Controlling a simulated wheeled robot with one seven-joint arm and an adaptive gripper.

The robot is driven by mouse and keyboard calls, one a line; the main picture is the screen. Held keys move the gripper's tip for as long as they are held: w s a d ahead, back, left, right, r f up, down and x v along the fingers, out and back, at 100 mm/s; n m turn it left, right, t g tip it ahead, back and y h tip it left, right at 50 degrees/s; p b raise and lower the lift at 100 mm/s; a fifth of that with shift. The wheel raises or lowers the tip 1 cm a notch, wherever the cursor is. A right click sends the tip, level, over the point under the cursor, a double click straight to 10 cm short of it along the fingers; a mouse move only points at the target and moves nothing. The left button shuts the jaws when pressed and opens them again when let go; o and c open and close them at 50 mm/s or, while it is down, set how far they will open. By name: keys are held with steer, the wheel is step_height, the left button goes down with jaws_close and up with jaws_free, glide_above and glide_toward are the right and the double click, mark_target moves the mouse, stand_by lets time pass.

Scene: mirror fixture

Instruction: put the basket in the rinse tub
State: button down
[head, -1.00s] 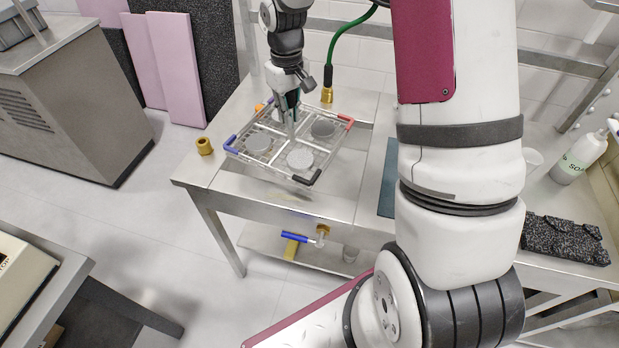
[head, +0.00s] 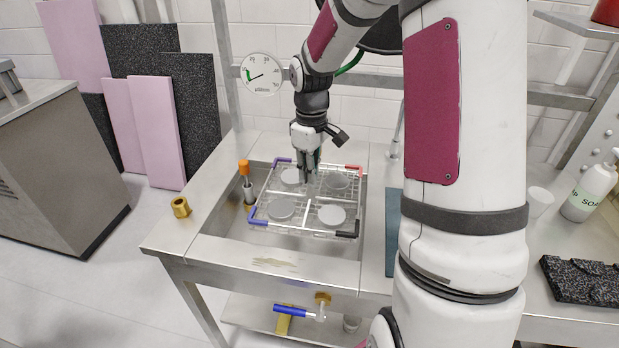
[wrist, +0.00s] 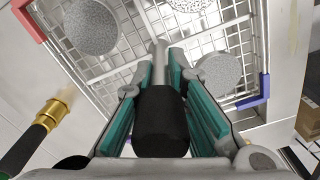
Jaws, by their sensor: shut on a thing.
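The basket (head: 308,217) is a clear wire frame with blue, red and black corner pieces, holding several grey round discs. In the head view it lies roughly level within the outline of the rinse tub (head: 225,252), a steel basin sunk in the bench. I cannot tell whether it touches the tub floor or hangs a little above it. My gripper (head: 309,178) points down at the basket's middle and is shut on its upright handle. In the wrist view, a dark knob sits between the teal finger pads (wrist: 161,100), with the basket mesh (wrist: 125,75) below. The contact is partly hidden.
An orange-topped tool (head: 244,175) stands close to the basket's left side. A brass fitting (head: 181,207) sits on the bench to the left. A soap bottle (head: 590,193) stands at the right.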

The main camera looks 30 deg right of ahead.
mark_target(311, 213)
step_height(311, 213, down, 14)
steer(key=shift+r+b, duration=0.2)
steer(key=shift+b, duration=0.7)
steer(key=shift+f, duration=0.1)
steer(key=c, duration=1.6)
jaws_free()
